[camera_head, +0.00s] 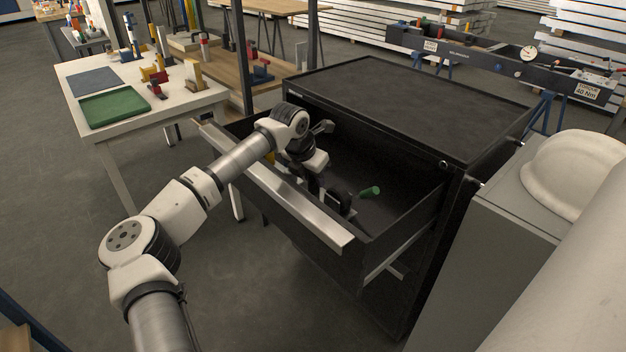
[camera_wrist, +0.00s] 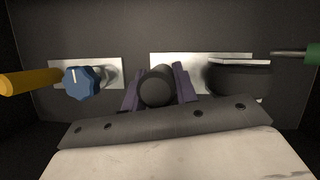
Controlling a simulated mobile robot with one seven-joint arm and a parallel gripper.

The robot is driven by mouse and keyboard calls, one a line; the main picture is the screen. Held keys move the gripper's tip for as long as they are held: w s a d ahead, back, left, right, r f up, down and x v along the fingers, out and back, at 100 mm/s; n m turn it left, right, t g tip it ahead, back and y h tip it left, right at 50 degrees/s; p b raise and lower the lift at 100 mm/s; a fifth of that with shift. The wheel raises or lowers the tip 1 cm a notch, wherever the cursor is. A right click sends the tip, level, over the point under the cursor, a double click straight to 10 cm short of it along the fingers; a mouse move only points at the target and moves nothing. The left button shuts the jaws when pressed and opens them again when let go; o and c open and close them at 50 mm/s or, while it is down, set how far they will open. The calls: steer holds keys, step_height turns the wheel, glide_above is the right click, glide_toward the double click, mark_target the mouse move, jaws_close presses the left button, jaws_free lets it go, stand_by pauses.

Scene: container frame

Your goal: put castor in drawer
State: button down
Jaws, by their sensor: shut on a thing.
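The grey metal drawer (camera_head: 290,207) is pulled open from the black cabinet, and my arm reaches down into it. My gripper (camera_wrist: 157,92) is shut on a dark, round-ended thing (camera_wrist: 157,84), which looks like the castor's wheel, between its two purple-grey fingers. The held thing is low inside the drawer; whether it touches the floor is unclear. In the head view my gripper (camera_head: 314,188) is partly hidden by my wrist and the drawer front. To its right lies another dark wheel-like thing with a pale plate (camera_wrist: 240,80), also in the head view (camera_head: 340,200).
A green-handled tool (camera_head: 371,191) lies in the drawer to the right. In the wrist view a blue knob (camera_wrist: 81,83) and a yellow handle (camera_wrist: 28,82) are at left. A white table (camera_head: 140,103) stands at left.

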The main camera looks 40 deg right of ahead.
steer(key=shift+f, duration=0.7)
steer(key=c, duration=1.1)
jaws_free()
steer(key=shift+f, duration=0.15)
steer(key=shift+r, duration=0.25)
steer(key=b+v, duration=0.1)
steer(key=v, duration=1.1)
steer(key=shift+f, duration=0.1)
